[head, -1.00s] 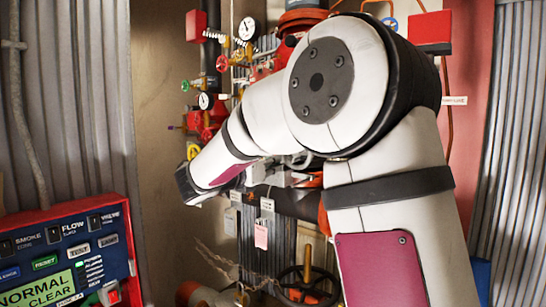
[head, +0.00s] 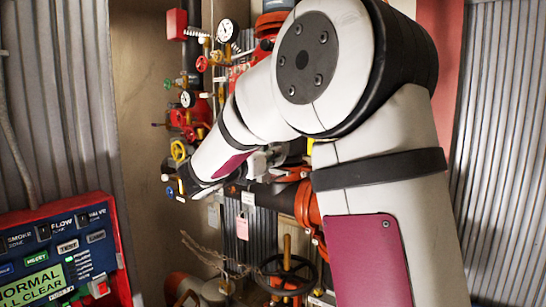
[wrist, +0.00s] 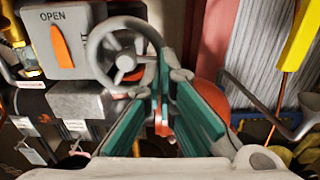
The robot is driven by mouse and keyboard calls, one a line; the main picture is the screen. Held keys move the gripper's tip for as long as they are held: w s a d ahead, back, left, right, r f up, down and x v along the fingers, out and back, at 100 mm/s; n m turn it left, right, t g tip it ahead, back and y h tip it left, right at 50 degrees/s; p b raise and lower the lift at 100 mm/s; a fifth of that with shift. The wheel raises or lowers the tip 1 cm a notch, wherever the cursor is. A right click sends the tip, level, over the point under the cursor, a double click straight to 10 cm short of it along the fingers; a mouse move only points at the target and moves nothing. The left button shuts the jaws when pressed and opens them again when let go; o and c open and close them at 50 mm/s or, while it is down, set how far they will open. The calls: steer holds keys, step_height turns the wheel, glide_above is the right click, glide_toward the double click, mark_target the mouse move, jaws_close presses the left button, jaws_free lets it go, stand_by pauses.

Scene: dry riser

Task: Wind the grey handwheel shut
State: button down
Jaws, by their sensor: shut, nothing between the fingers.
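The grey handwheel (wrist: 126,62) shows in the wrist view at upper centre-left, a spoked ring with a central hub. Beside it is a grey indicator plate (wrist: 62,45) marked OPEN, with an orange pointer standing nearly upright. My gripper (wrist: 162,88) has teal-sided fingers that are shut and empty. Its tips lie at the right side of the wheel's rim in the picture; I cannot tell whether they touch it. In the head view my arm hides most of this area, so the wheel is not clear there.
A dark handwheel (head: 287,272) with an upright handle sits low in the head view. Small coloured valves and gauges (head: 228,30) crowd the pipes left of my arm. A red-framed alarm panel (head: 60,250) stands at lower left. A yellow bar (wrist: 300,35) rises at right in the wrist view.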

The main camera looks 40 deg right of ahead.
steer(key=shift+x, duration=0.9)
stand_by(0.3)
